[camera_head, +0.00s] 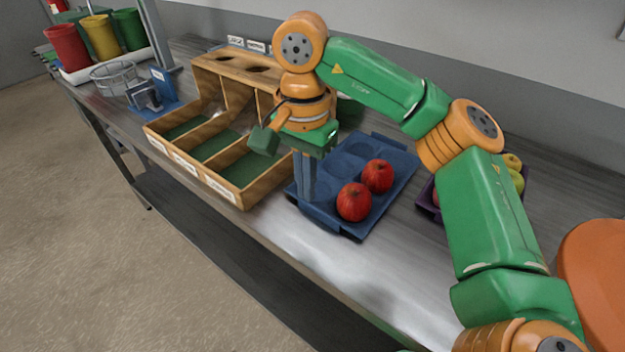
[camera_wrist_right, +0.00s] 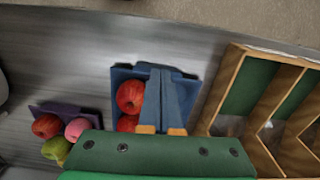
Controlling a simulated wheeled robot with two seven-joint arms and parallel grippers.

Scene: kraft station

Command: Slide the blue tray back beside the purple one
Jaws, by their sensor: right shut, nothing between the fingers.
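The blue tray (camera_head: 398,178) lies on the steel bench with two red apples, (camera_head: 377,176) and (camera_head: 354,202), in its right-hand cups; other cups are empty. The purple tray (camera_head: 427,197) is to its right, partly hidden by my right arm, with bare bench between the trays. In the wrist view the blue tray (camera_wrist_right: 121,76) and the purple tray (camera_wrist_right: 42,108) are clearly apart. My right gripper (camera_head: 308,196) points down, fingers shut and empty, at the blue tray's left side by the wooden box. I cannot tell whether the fingertips touch the tray. My left gripper is out of view.
A wooden compartment box (camera_head: 240,197) with green-lined bays stands close left of the blue tray. A wire basket (camera_head: 113,76) and coloured cups (camera_head: 102,38) are farther left. Bare bench lies in front of the blue tray, up to the bench's front edge.

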